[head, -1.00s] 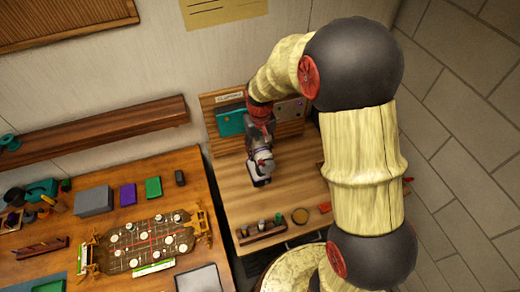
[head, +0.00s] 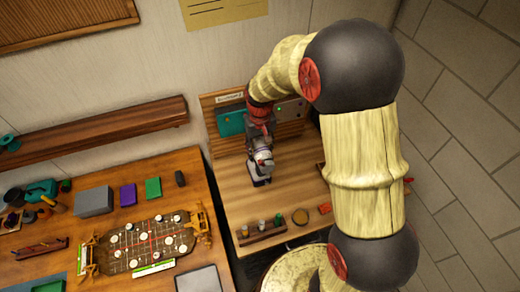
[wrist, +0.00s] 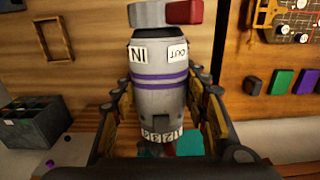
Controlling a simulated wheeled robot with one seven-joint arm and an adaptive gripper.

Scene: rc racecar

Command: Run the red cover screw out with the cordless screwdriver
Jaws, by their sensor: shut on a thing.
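The cordless screwdriver (wrist: 160,85) is a grey cylinder with purple bands. It fills the middle of the wrist view, with IN and OUT labels, a grey-and-red cap end and a numbered ring at the near end. My gripper (wrist: 160,105) is shut on it, a finger on each side. In the head view the screwdriver (head: 261,168) shows small below my wrist, over the right bench. The racecar chassis (head: 150,243) lies on the left bench, away from my gripper. I cannot make out the red cover screw.
The right bench (head: 230,190) has a teal panel (head: 231,122) on its backboard and a small wooden rack (head: 262,234) at its front. Grey (head: 94,201), purple (head: 128,194) and green (head: 153,187) blocks stand behind the chassis. A wall shelf (head: 90,128) runs above the left bench.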

